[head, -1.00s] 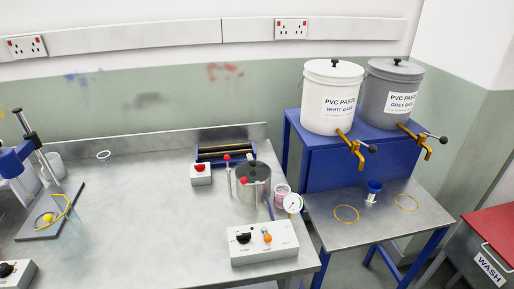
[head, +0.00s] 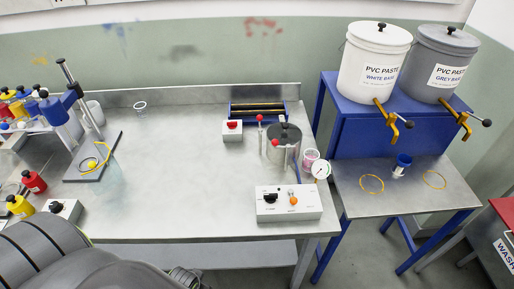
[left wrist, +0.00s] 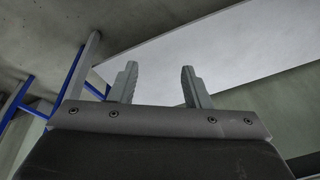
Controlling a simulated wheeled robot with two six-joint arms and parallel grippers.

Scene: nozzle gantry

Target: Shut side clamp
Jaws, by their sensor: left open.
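A grey metal pot (head: 283,155) with a dark lid stands on the steel bench, right of centre in the head view. Whether either clamp is shut is too small to tell. My left gripper (left wrist: 159,68) is open and empty in the left wrist view, with a table underside and blue legs around it. In the head view my dark arm fills the lower left, well apart from the pot. My right gripper is not in view.
A white control box (head: 289,204) sits in front of the pot, with a round gauge (head: 321,170) to the pot's right. A small red-button box (head: 232,131) and a blue roller frame (head: 257,110) stand behind it. The bench's middle (head: 180,185) is clear.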

